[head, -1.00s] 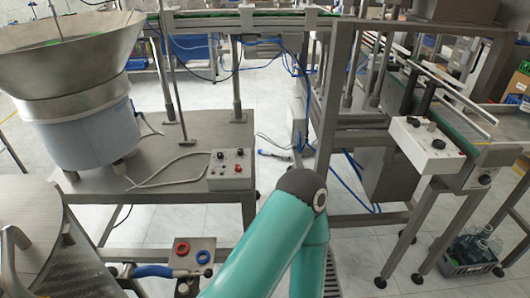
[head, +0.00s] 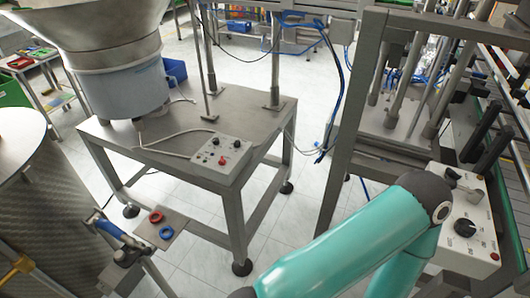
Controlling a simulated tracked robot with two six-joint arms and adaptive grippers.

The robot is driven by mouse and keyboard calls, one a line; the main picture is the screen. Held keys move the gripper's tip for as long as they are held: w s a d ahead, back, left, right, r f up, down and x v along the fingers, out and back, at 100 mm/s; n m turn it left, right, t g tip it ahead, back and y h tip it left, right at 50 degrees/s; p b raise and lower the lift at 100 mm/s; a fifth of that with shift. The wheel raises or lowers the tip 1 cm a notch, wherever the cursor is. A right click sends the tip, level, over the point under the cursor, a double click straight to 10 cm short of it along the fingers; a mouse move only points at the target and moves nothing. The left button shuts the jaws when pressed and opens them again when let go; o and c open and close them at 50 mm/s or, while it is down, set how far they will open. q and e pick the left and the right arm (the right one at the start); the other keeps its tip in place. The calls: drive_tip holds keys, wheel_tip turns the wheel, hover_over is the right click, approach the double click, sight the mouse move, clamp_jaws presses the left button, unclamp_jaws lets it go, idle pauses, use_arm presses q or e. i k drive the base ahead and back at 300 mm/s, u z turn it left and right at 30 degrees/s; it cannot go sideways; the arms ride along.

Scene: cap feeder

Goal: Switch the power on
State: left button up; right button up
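A white control box (head: 220,157) sits on the front right corner of the steel table, below the bowl feeder (head: 118,65). It has dark knobs and a red button on top; its small labels are too small to read. A second white control box (head: 467,215) is at the right, larger in view, with a black rotary knob, a dark switch and a small red button. Which of these controls is the power switch I cannot tell. A teal arm of mine crosses the lower right, in front of the second box's lower left side. Neither gripper shows.
The steel table (head: 252,103) stands at centre left. A plate (head: 172,233) with red and blue rings is in front of it, beside a blue-handled fitting (head: 105,230).

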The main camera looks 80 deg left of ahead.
sight(222, 161)
drive_tip(key=u, duration=0.05)
drive_tip(key=i, duration=0.4)
drive_tip(key=u, duration=3.15)
drive_tip(key=k, duration=0.4)
drive_tip(key=u, duration=0.3)
drive_tip(key=i, duration=1.4)
drive_tip(key=z, duration=0.35)
